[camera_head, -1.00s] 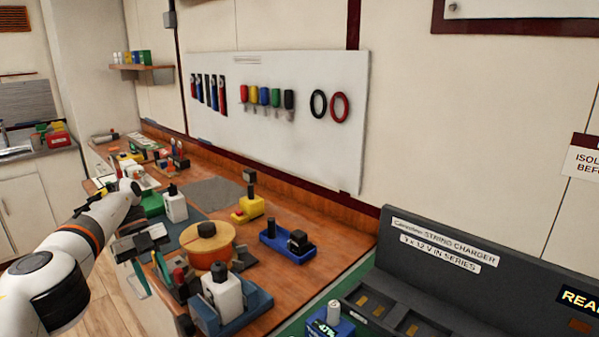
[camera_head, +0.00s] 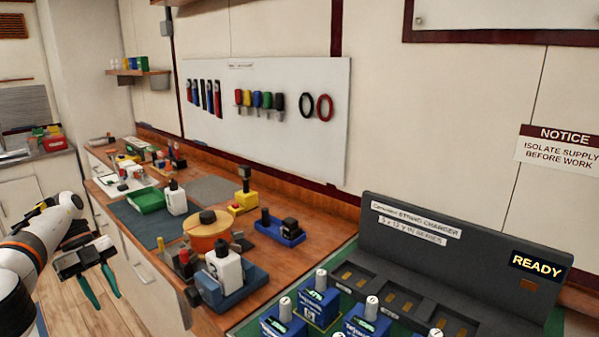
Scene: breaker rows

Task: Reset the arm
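My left arm comes in from the left edge. My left gripper (camera_head: 100,288) hangs in front of the workbench, over the floor and apart from the bench front. Its two green fingertips are spread with nothing visible between them. My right gripper does not show.
The wooden workbench (camera_head: 290,262) holds an orange round spool (camera_head: 207,235), a white bottle in a blue holder (camera_head: 225,270), a blue tray (camera_head: 281,232) and a green bin (camera_head: 146,201). At right stand a dark charger (camera_head: 465,257) reading READY and several blue batteries (camera_head: 318,301).

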